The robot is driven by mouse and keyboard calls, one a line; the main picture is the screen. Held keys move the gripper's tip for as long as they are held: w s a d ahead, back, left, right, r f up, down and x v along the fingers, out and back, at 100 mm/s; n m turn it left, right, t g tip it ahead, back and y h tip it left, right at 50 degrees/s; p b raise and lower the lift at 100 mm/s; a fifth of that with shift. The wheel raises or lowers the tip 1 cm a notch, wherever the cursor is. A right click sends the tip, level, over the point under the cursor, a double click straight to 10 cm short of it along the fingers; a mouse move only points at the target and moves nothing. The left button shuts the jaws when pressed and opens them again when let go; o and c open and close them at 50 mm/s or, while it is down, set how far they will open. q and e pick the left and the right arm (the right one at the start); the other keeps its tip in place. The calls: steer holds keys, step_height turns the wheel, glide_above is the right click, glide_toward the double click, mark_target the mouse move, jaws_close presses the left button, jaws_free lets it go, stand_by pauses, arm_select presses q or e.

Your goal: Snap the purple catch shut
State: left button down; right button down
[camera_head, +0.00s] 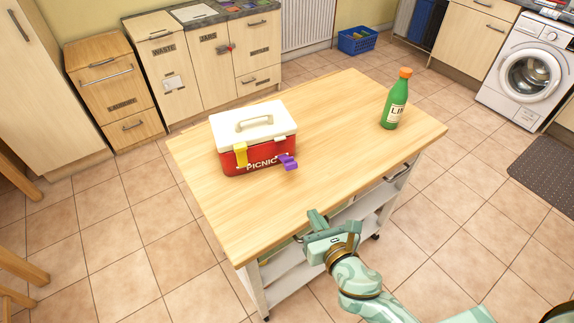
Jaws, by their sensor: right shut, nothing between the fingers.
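A red picnic box (230,163) with a white lid (270,118) stands on the left part of the wooden table. The lid is down on the box. The purple catch (288,162) is on the box's front, towards the right corner, and sticks outward. A yellow catch (241,155) on the same front lies nearly flat across the lid's edge. My right gripper (312,226) is at the table's near edge, in front of and a little to the right of the purple catch, apart from it. It is shut and empty. My left gripper is out of view.
A green bottle (394,102) with an orange cap stands at the table's right end. The tabletop (345,130) between box and bottle is clear. The table's near edge lies beside my right gripper. Cabinets (190,65) stand behind, and a washing machine (530,70) stands at the right.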

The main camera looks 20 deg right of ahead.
mark_target(299, 202)
steer(key=shift+n, duration=0.6)
steer(key=b+x, duration=0.1)
steer(key=x, duration=0.8)
steer(key=shift+w+a+b, duration=0.1)
steer(key=shift+w+b, duration=0.1)
steer(key=shift+b, duration=0.2)
steer(key=shift+w+a+r+p, duration=0.1)
steer(key=shift+w+r+p, duration=0.25)
steer(key=shift+r, duration=0.25)
steer(key=shift+w+r+p, duration=0.35)
steer(key=shift+w+r, duration=0.05)
steer(key=shift+r, duration=0.2)
steer(key=shift+w+r, duration=0.15)
steer(key=shift+r, duration=0.45)
steer(key=shift+w, duration=0.15)
